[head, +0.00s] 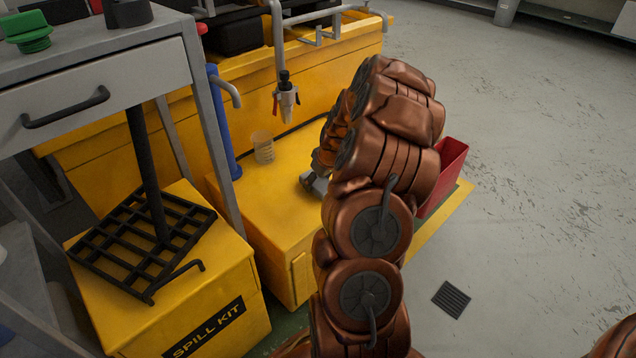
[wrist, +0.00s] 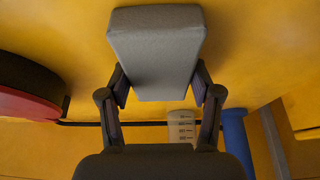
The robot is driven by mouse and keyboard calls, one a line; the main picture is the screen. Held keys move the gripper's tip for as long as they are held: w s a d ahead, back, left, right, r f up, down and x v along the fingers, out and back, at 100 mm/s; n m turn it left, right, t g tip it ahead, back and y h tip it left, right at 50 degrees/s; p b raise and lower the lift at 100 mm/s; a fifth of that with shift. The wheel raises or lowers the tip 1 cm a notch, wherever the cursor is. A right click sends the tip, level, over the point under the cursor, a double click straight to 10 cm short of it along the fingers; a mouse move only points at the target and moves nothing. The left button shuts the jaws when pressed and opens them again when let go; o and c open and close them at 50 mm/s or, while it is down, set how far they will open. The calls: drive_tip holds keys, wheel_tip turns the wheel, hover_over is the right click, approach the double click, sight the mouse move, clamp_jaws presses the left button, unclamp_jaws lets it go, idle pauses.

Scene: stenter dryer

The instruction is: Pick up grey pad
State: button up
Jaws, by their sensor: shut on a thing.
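The grey pad (wrist: 155,45) is a block with a flat, light grey face, in the upper middle of the wrist view. My gripper (wrist: 159,82) is shut on it, with one dark finger against each side of its lower end. Yellow surface lies behind the pad; I cannot tell whether the pad touches it. In the head view my copper-coloured arm reaches over the yellow cabinet top (head: 240,195). A small grey part shows beside the arm there, but I cannot tell whether it is the pad or my gripper. The fingertips are hidden in that view.
A clear measuring beaker (head: 263,147) stands on the cabinet top, beside a blue cylinder (head: 223,125). A tap-like fitting (head: 286,98) hangs above. A red bin (head: 452,165) is right of my arm. A yellow spill kit box (head: 190,315) bears a black rack. Floor at right is mostly clear.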

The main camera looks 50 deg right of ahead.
sight(317, 182)
drive_tip(key=shift+s+a+r+p, duration=0.1)
drive_tip(key=shift+r+p, duration=0.2)
drive_tip(key=shift+r, duration=0.4)
drive_tip(key=shift+s+a+r+p, duration=0.15)
drive_tip(key=shift+r+p, duration=0.2)
drive_tip(key=shift+r, duration=0.35)
drive_tip(key=shift+s+a+r+p, duration=0.1)
drive_tip(key=shift+r+p, duration=0.2)
drive_tip(key=shift+r, duration=0.4)
drive_tip(key=s+a+r+p, duration=0.1)
drive_tip(key=s+a+p, duration=0.2)
drive_tip(key=s+a, duration=0.7)
drive_tip(key=shift+s+a+r, duration=0.15)
drive_tip(key=shift+s+a, duration=0.15)
drive_tip(key=shift+s, duration=0.05)
drive_tip(key=o, duration=0.5)
drive_tip(key=c, duration=0.5)
drive_tip(key=shift+o, duration=0.2)
